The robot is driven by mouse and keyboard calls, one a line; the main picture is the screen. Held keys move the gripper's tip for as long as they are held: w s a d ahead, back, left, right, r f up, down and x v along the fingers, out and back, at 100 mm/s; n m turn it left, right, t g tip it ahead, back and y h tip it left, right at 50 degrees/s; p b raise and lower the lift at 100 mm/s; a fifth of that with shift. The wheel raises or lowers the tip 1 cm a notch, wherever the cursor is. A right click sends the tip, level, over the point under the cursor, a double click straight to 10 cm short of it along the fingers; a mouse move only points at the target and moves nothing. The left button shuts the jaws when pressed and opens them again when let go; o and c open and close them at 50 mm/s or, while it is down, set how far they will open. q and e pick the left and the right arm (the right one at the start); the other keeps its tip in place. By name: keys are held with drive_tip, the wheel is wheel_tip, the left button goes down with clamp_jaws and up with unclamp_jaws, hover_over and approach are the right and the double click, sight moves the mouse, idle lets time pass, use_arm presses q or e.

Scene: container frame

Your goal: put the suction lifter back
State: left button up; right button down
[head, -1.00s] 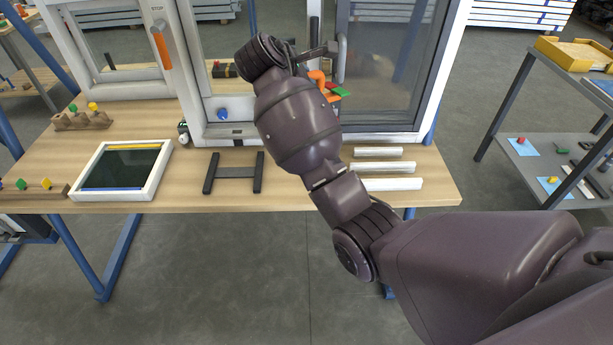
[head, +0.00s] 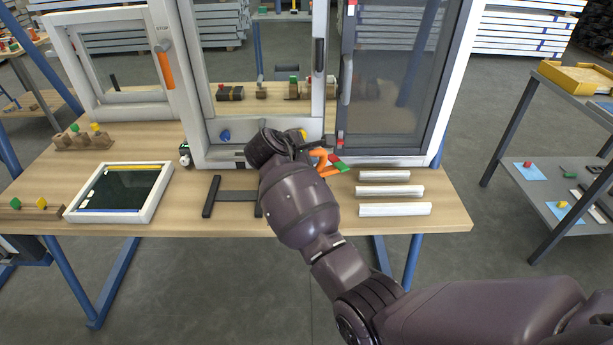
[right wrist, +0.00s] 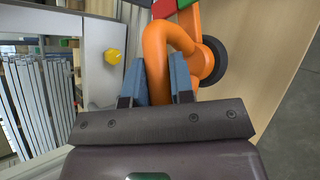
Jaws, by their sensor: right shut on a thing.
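My right gripper (head: 304,148) is low in front of the white window frame, above the wooden table. It is shut on the orange suction lifter (head: 325,162), which has a bent orange handle and red and green parts at its far end. In the right wrist view, the two blue fingers (right wrist: 160,82) grip the orange handle (right wrist: 158,42), and a round black cup (right wrist: 214,62) shows to its right. I cannot tell whether the lifter touches the table or frame. My left gripper is out of view.
A black H-shaped piece (head: 236,196) lies left of my right arm. Several white bars (head: 392,191) lie on the right of the table. A white-framed panel (head: 152,206) lies at the left. The window frame (head: 220,156) stands behind. A grey shelf (head: 533,186) stands at far right.

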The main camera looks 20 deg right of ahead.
drive_tip(key=shift+f, duration=0.3)
wheel_tip(320, 180, down, 5)
drive_tip(key=shift+b, duration=0.7)
drive_tip(key=shift+f, duration=0.25)
drive_tip(key=shift+r, duration=0.15)
drive_tip(key=c, duration=1.4)
unclamp_jaws()
drive_tip(key=shift+f, duration=0.2)
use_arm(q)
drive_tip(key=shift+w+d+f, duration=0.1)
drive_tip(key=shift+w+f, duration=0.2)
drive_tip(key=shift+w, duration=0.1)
use_arm(e)
drive_tip(key=o, duration=0.4)
